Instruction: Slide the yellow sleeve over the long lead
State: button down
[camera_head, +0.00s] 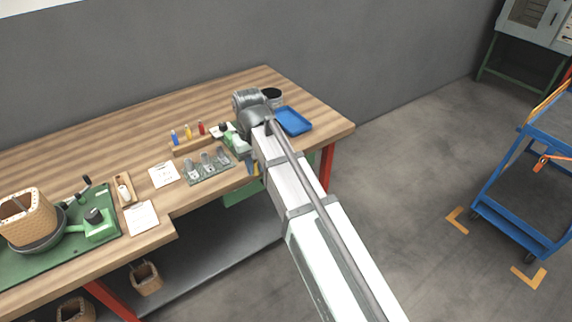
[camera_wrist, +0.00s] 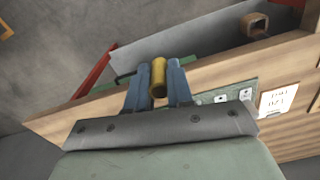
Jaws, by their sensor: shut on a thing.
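My gripper (camera_wrist: 158,82) has two blue fingers shut on a yellow sleeve (camera_wrist: 159,77), a short tube held between the fingertips in the wrist view. In the head view my gripper (camera_head: 252,170) is mostly hidden by my arm, near the front edge of the bench; the sleeve is too small there to make out surely. I cannot pick out the long lead in either view.
A rack holds blue, yellow (camera_head: 188,132) and red pieces. A green board (camera_head: 209,170) carries several small grey parts. A blue tray (camera_head: 293,121) lies at the right, white cards in the middle. Baskets (camera_head: 146,279) sit below; the bench edge (camera_wrist: 70,117) is near my gripper.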

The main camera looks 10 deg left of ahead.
jog(key=s+a+r+n, duration=0.2)
jog(key=s+a+r, duration=0.3)
jog(key=s+a, duration=0.75)
jog(key=s+a+r+n, duration=0.3)
jog(key=s+a+r, duration=0.35)
jog(key=a, duration=1.05)
jog(key=s+a+r+n, duration=0.2)
jog(key=s+a+r, duration=0.2)
jog(key=s+a, duration=0.95)
jog(key=w+a+r+m, duration=0.2)
jog(key=a+r, duration=0.2)
jog(key=a, duration=0.3)
jog(key=shift+w+r, duration=0.15)
jog(key=shift+r, duration=0.2)
jog(key=shift+a, duration=0.1)
jog(key=shift+f, duration=2.85)
jog(key=shift+f, duration=2.45)
